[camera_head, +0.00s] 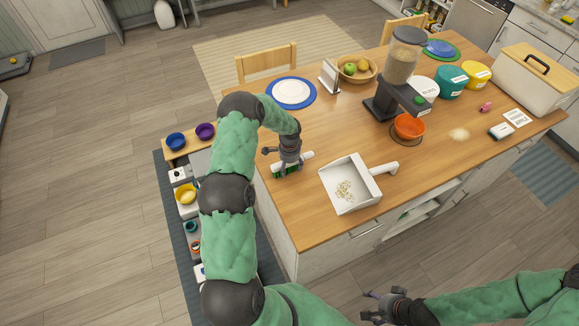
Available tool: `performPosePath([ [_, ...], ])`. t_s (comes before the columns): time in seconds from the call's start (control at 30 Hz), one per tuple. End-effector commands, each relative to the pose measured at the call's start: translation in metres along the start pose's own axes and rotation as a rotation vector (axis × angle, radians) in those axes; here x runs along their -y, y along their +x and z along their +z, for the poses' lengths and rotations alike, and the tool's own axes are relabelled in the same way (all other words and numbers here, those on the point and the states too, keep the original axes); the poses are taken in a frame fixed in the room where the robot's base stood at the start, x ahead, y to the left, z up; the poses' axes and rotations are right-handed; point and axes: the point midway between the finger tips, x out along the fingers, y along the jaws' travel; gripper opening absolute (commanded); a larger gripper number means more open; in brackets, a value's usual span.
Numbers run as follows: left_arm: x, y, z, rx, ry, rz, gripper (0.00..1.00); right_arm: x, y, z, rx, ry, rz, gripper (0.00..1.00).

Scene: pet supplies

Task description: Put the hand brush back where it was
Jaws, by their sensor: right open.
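The hand brush (305,159) has a white handle and green bristles and is at the left edge of the wooden table. My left gripper (285,166) reaches down from above and is shut on the brush, covering its middle. The bristles point down at or just above the table top; I cannot tell whether they touch it. A white dustpan (335,189) with small beige crumbs in it lies to the right of the brush. My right gripper (375,305) is open and empty, low at the bottom of the view, off the front of the table.
An orange bowl (409,127) sits under a food dispenser (400,75). A blue-rimmed plate (291,92) and a fruit bowl (358,69) stand farther back. A low shelf with bowls (187,195) stands left of the table.

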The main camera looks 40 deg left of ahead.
Motion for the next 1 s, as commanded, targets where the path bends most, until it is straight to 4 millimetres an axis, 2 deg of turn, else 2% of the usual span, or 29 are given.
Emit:
performPosePath([
  [0.37,0.001,-0.007,0.0,-0.001,0.0,-0.002,0.67,0.001,-0.004,0.0,0.0,0.0,0.0,0.7],
  [0.47,0.001,-0.021,-0.001,-0.002,0.001,-0.004,0.67,0.0,-0.001,0.0,0.0,0.0,0.0,0.7],
  [0.8,0.001,-0.088,-0.001,-0.003,0.001,-0.003,0.67,-0.002,0.005,0.0,0.0,0.0,0.0,0.7],
  [1.0,0.0,-0.114,0.0,-0.001,0.0,-0.001,0.67,-0.003,0.007,0.0,0.0,0.0,0.0,0.7],
])
